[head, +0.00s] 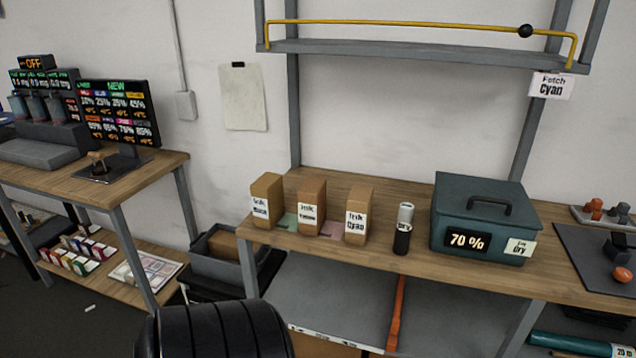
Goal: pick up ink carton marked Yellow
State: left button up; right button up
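Three brown ink cartons stand upright in a row on the left part of the wooden bench (420,269). The middle carton (312,190) has a white label starting "Ink"; its second word is blurred and may be Yellow. The left carton (267,186) has a label whose second word I cannot read surely. The right carton (360,197) reads "Ink Cyan". Neither of my grippers shows. A black ribbed part, probably one of my arm links, is at the bottom left of centre, below the cartons and apart from them.
Green (288,220) and pink (333,230) pads lie by the cartons. Right of them stand a black-and-white cylinder (403,229) and a teal box (485,215) showing "70 %". A shelf with a yellow rail (400,22) hangs above; its tag (551,87) reads "Fetch Cyan".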

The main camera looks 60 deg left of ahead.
aim_at(311, 195)
jog(key=u, duration=2.1)
jog(key=i+j, duration=0.1)
jog(key=j, duration=0.3)
jog(key=i+j, duration=0.15)
jog(key=j, duration=0.2)
jog(key=i+j, duration=0.1)
jog(key=j, duration=0.3)
